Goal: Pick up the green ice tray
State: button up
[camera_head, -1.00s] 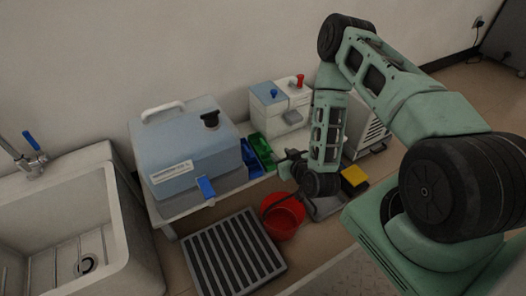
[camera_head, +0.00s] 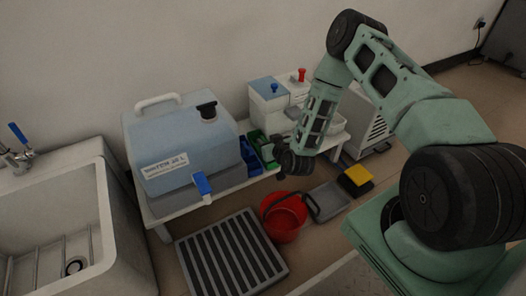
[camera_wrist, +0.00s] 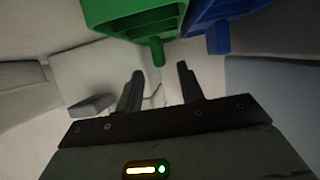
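The green ice tray (camera_head: 257,141) lies on the low white table, beside the blue tray. In the wrist view the green tray (camera_wrist: 150,14) is at the top, with a stubby green handle (camera_wrist: 158,52) pointing down toward my fingers. My gripper (camera_wrist: 159,72) is open, its two dark fingers apart with nothing between them. The handle appears just beyond the fingertips, and no contact shows. In the head view my gripper (camera_head: 270,153) is at the near side of the green tray and hides part of it.
The blue tray (camera_head: 250,158) lies close beside the green one. A big blue water container (camera_head: 185,150) stands to the left, and a white dispenser (camera_head: 272,100) behind. A red bucket (camera_head: 284,222) stands below the table edge; the sink (camera_head: 60,205) is at far left.

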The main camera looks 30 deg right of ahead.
aim_at(264, 139)
jog(key=w+f+b, duration=0.2)
jog(key=w, duration=0.1)
jog(key=shift+f+b, duration=0.15)
jog(key=shift+b, duration=0.15)
jog(key=shift+w+d+f, duration=0.1)
jog(key=shift+w, duration=0.45)
grip_shut()
